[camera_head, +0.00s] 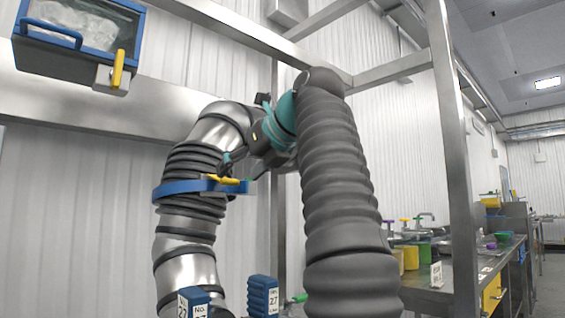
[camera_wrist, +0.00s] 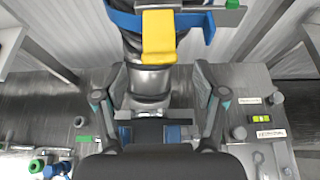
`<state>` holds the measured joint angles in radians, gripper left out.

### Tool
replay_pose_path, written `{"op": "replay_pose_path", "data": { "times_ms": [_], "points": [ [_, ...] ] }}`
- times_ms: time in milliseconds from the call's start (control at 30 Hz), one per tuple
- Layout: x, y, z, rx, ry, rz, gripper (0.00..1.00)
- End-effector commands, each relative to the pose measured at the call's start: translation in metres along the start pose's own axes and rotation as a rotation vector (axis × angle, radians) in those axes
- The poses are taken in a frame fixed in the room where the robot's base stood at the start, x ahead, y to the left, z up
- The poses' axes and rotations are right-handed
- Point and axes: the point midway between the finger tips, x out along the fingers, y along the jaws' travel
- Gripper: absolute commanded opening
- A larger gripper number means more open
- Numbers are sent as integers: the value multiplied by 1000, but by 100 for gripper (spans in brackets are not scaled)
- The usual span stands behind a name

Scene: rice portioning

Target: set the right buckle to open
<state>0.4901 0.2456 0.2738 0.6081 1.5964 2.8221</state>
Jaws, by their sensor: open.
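A yellow buckle lever (camera_head: 222,180) sits at the right end of a blue curved band (camera_head: 180,188), in the middle of the head view. In the wrist view the yellow lever (camera_wrist: 157,38) hangs broad and flat in front of the blue band (camera_wrist: 125,20). My gripper (camera_head: 240,168) is close by it in the head view. In the wrist view my gripper (camera_wrist: 159,72) is open and empty, its fingertips either side of and below the lever, with no visible contact. Another yellow lever (camera_head: 118,68) stands upright on a metal block at upper left. Which position the nearer lever holds is unclear.
A blue-framed window box (camera_head: 80,38) with a blue handle is at upper left. Steel frame posts (camera_head: 452,160) stand at right. Blue labelled blocks (camera_head: 262,294) are low in the middle. A bench (camera_head: 430,285) with containers stands at right.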

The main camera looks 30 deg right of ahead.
Motion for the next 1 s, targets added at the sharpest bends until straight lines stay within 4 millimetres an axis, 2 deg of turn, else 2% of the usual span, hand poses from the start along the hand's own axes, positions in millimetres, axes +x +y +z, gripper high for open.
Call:
{"op": "replay_pose_path", "data": {
  "times_ms": [467,800,1000],
  "points": [
    [-22,1,-10,1,0,-2,71],
    [-71,0,-33,2,-1,-5,71],
    [-92,-1,-44,3,0,-4,71]
  ]
}}
